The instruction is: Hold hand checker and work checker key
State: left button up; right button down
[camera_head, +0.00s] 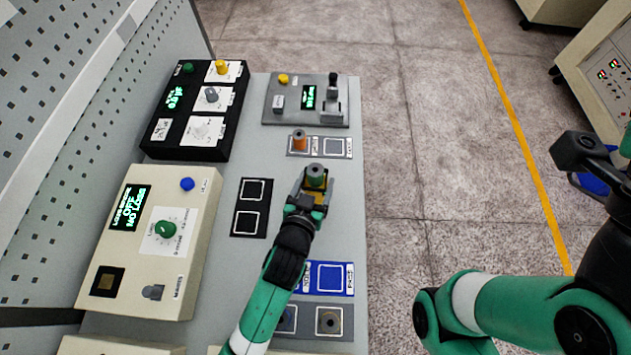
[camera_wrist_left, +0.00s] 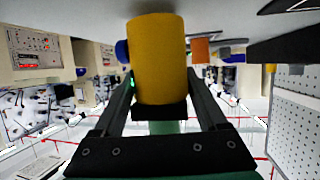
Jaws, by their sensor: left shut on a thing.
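My left gripper (camera_head: 314,186) is shut on a spool that stands up between its fingers, with a greenish-grey top and a hole in it (camera_head: 315,171). In the left wrist view the spool's yellow side (camera_wrist_left: 155,60) fills the space between the fingers (camera_wrist_left: 160,105). The grey checker (camera_head: 308,99) with a lit green display lies beyond the gripper at the table's far end. It has a yellow knob (camera_head: 283,79), a light key (camera_head: 278,102) and a dark upright part at right. My right arm shows at the right, off the table, but I cannot make out its fingers.
An orange spool (camera_head: 299,140) stands on the left pad of a two-pad plate (camera_head: 325,147) before the checker. A black two-square plate (camera_head: 251,207), a black control box (camera_head: 194,110) and a cream box (camera_head: 150,242) lie at left. A blue plate (camera_head: 328,278) sits nearer.

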pick_arm(q)
jog(key=shift+f+b, duration=0.45)
jog(key=shift+f, duration=0.25)
dwell(2.5)
